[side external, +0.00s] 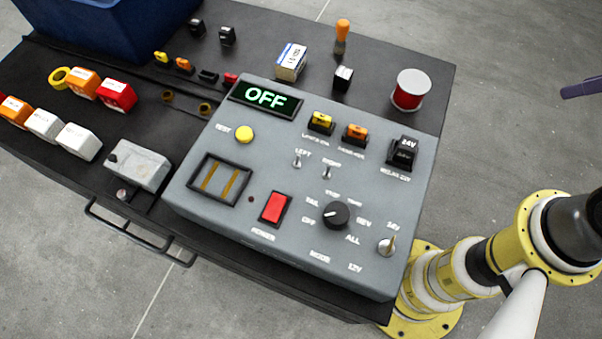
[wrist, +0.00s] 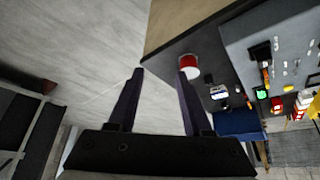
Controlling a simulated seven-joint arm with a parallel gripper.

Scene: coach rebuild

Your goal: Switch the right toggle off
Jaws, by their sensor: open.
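The right toggle (side external: 327,172) is a small metal lever on the grey panel (side external: 265,155), under the label RIGHT. Its lever looks roughly upright, but it is too small to tell its position surely. The left toggle (side external: 297,160) is just left of it. The display (side external: 266,97) reads OFF in green. My gripper (wrist: 160,75) is open and empty, over bare floor in the wrist view, with the panel (wrist: 258,32) off to its right. One dark purple finger (side external: 580,88) shows at the right edge of the side view, well apart from the panel.
The panel also has a red power switch (side external: 275,208), a black mode knob (side external: 336,215) and a 12V/24V lever (side external: 387,245). A red can (side external: 409,92) and an orange-handled tool (side external: 342,36) stand behind it. Coloured blocks lie left.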

